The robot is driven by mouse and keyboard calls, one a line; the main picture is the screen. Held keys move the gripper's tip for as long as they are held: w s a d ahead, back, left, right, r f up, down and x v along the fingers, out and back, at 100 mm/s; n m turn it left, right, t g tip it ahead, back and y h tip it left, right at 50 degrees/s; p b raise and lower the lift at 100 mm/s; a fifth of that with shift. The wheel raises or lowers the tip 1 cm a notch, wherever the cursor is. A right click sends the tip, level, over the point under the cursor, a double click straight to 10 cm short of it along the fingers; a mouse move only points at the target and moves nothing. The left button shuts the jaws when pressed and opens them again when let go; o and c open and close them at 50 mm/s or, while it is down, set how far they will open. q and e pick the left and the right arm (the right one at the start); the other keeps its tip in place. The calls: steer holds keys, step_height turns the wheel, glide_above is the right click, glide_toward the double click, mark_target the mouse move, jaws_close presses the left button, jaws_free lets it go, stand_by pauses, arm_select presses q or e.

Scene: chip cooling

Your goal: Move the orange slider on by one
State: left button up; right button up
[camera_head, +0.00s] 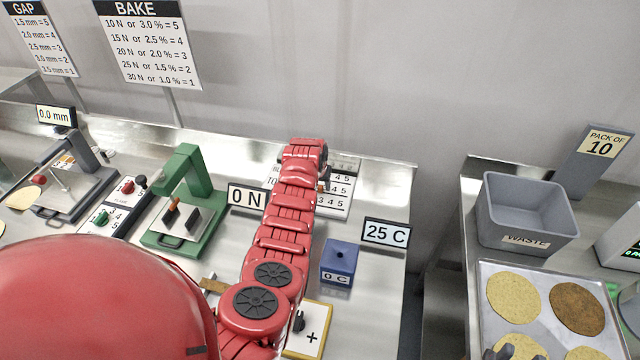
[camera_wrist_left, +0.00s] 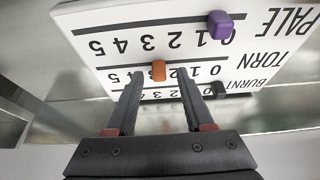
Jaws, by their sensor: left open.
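The orange slider (camera_wrist_left: 158,70) sits on the TORN row of a white score board (camera_wrist_left: 90,45), shown upside down in the left wrist view. It stands between the 4 and the 2, covering the place of the 3. My left gripper (camera_wrist_left: 159,80) is open, with one fingertip on each side of the slider and visible gaps to it. In the head view, my red left arm reaches over the bench and hides much of the board (camera_head: 338,200); the gripper is mostly hidden behind the arm.
On the board, a purple slider (camera_wrist_left: 220,24) sits on the PALE row and a black one (camera_wrist_left: 232,87) on the BURNT row. Nearby stand a 0 N display (camera_head: 246,198), a 25 C display (camera_head: 386,233), a blue block (camera_head: 340,258) and a green press (camera_head: 190,170).

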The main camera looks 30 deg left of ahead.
arm_select(q)
steer(key=shift+w+f, duration=0.2)
steer(key=shift+f, duration=0.25)
steer(key=shift+c, duration=0.3)
jaws_close()
steer(key=shift+d, duration=0.1)
stand_by(1.0)
